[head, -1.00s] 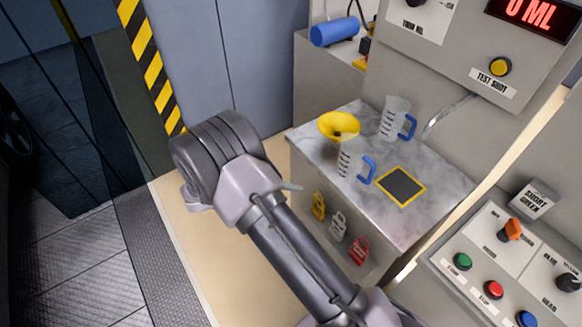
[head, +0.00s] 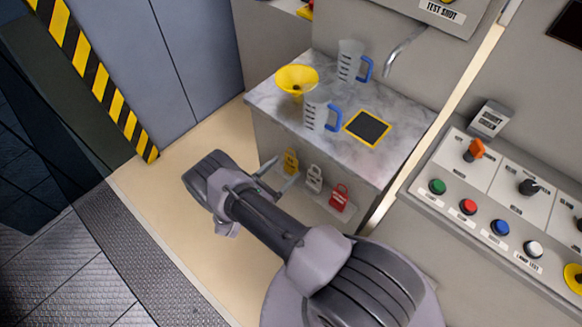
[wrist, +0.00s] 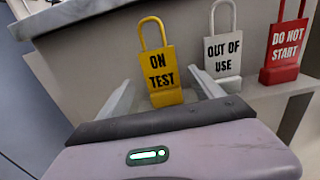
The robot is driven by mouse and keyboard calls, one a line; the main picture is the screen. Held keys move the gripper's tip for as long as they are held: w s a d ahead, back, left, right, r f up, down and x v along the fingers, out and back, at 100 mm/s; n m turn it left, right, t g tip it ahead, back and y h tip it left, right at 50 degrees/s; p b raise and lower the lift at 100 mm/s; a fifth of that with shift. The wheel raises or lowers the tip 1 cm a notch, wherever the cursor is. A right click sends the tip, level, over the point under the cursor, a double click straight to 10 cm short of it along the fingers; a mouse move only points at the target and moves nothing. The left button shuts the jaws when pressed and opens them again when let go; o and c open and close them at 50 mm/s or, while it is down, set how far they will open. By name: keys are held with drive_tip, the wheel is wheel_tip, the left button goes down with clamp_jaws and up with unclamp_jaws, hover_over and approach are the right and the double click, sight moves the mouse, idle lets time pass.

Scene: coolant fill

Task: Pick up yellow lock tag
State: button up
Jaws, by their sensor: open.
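The yellow lock tag (wrist: 162,72), marked "ON TEST", stands upright on a low ledge at the front of the counter, its loop shackle on top. It also shows in the head view (head: 290,161), leftmost of the three tags. My gripper (wrist: 161,88) is open and empty, pointing at the yellow tag. In the wrist view the fingers appear on either side of the tag's lower part; I cannot tell whether the tips reach it. In the head view my gripper (head: 280,174) is just in front of the tag.
A white "OUT OF USE" tag (wrist: 222,50) stands close to the right, then a red "DO NOT START" tag (wrist: 286,50). The counter (head: 390,150) above holds a yellow funnel (head: 297,77) and two jugs with blue handles. A control panel (head: 510,190) is at right.

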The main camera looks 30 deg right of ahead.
sight(291, 164)
drive_tip(key=x, duration=0.4)
drive_tip(key=shift+s+d+b, duration=0.1)
drive_tip(key=shift+d+b, duration=0.05)
drive_tip(key=shift+b, duration=0.15)
drive_tip(key=c, duration=1.4)
drive_tip(key=shift+c, duration=0.2)
